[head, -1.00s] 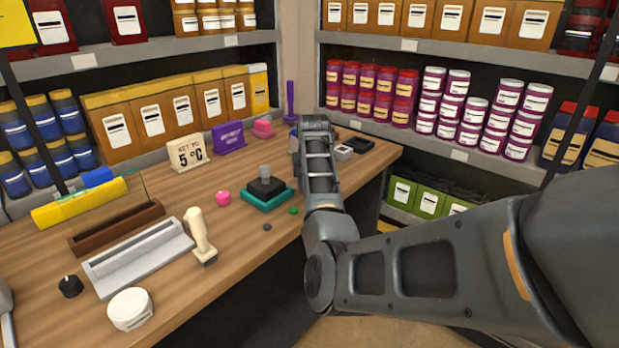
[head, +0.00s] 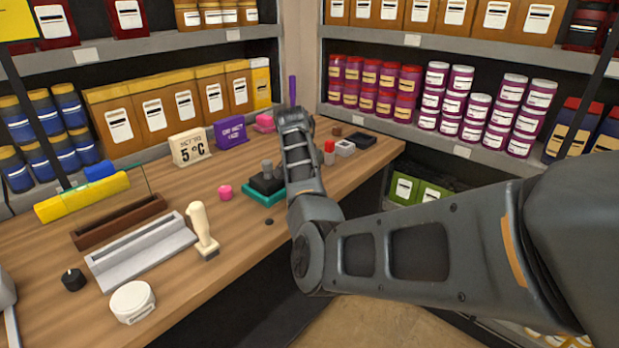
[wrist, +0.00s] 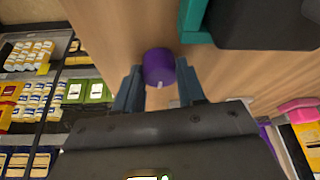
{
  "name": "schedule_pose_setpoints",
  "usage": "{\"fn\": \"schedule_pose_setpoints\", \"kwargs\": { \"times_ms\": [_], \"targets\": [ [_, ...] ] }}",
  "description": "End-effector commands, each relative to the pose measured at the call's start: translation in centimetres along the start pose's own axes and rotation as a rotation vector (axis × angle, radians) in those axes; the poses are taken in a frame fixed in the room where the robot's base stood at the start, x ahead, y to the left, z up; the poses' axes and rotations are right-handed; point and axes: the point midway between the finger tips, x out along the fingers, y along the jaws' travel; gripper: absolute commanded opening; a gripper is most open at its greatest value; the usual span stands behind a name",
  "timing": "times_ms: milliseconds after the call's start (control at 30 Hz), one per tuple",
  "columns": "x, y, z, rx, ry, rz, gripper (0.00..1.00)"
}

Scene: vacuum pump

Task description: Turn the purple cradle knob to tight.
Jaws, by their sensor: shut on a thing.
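The purple knob (wrist: 159,67) shows in the wrist view as a short purple cylinder. It sits between the two fingertips of my gripper (wrist: 158,78), which is shut on it. The knob is beside a teal base (wrist: 196,22) with a dark block (wrist: 262,22) on it. In the head view the teal base (head: 257,196) and dark block (head: 267,183) stand on the bench, just left of my arm. My arm hides the knob and the gripper's fingers there. I cannot read any tight mark on the knob.
A pink knob (head: 225,192), a cream-handled stamp (head: 203,230) and a grey tray (head: 140,256) lie left along the wooden bench (head: 215,290). A red-capped bottle (head: 329,152) stands just right of my arm. Shelves of jars line the back and right.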

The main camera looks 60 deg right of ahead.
Motion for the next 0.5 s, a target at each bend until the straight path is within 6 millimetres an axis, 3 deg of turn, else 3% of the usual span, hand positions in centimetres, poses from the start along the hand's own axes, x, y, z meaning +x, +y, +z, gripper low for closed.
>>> {"fn": "schedule_pose_setpoints", "kwargs": {
  "times_ms": [433,467,500],
  "targets": [
    [-0.08,-0.07,-0.04,0.011,0.000,0.002,0.09],
    [-0.08,-0.07,-0.03,0.011,0.000,0.002,0.40],
    [-0.08,-0.07,-0.03,0.010,0.000,0.002,0.44]
  ]
}}
